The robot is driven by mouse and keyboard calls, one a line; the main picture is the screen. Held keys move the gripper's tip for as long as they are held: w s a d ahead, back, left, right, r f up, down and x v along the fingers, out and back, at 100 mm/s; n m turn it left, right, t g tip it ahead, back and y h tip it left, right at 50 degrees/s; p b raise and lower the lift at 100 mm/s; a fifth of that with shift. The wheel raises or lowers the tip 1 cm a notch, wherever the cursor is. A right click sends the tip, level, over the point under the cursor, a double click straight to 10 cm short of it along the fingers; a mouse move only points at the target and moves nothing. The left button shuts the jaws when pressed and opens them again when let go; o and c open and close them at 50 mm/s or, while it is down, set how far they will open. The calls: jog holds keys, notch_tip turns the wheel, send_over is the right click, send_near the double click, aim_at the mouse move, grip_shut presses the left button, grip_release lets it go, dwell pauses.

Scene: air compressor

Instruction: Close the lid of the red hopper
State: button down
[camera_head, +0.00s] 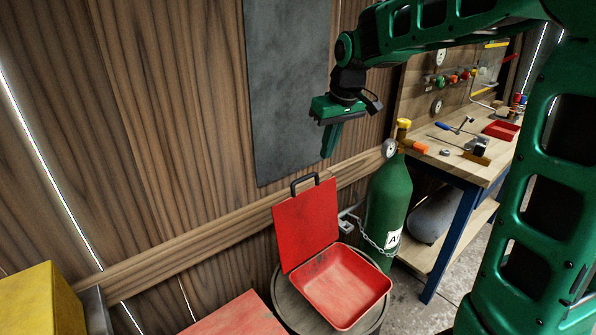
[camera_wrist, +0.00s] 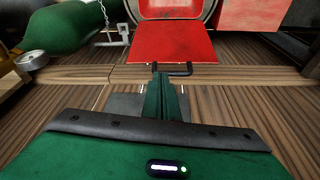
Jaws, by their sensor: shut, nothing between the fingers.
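The red hopper (camera_head: 345,287) stands on a round barrel top in the head view, its tray open upward. Its red lid (camera_head: 308,226) stands up at the tray's back edge, leaning toward the wooden wall, with a black handle (camera_head: 305,184) on its top edge. In the wrist view the lid (camera_wrist: 172,42) and the handle (camera_wrist: 181,71) lie ahead of my fingers, and part of the hopper (camera_wrist: 172,8) shows at the top edge. My gripper (camera_head: 329,154) is shut and empty, above and slightly right of the handle in the head view. Its fingers (camera_wrist: 161,83) appear apart from the lid.
A green gas cylinder (camera_head: 388,203) with a chain stands right of the hopper. A workbench (camera_head: 455,165) with tools is further right. A grey panel (camera_head: 285,90) hangs on the wall behind. A yellow box (camera_head: 38,302) and a red surface (camera_head: 238,318) are at lower left.

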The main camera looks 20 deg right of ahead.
jog(key=w+a+n, duration=0.2)
jog(key=w+a, duration=0.4)
notch_tip(320, 180, down, 9)
jog(key=shift+s+y, duration=0.2)
jog(key=shift+y, duration=0.2)
jog(key=shift+a, duration=0.1)
dwell(0.3)
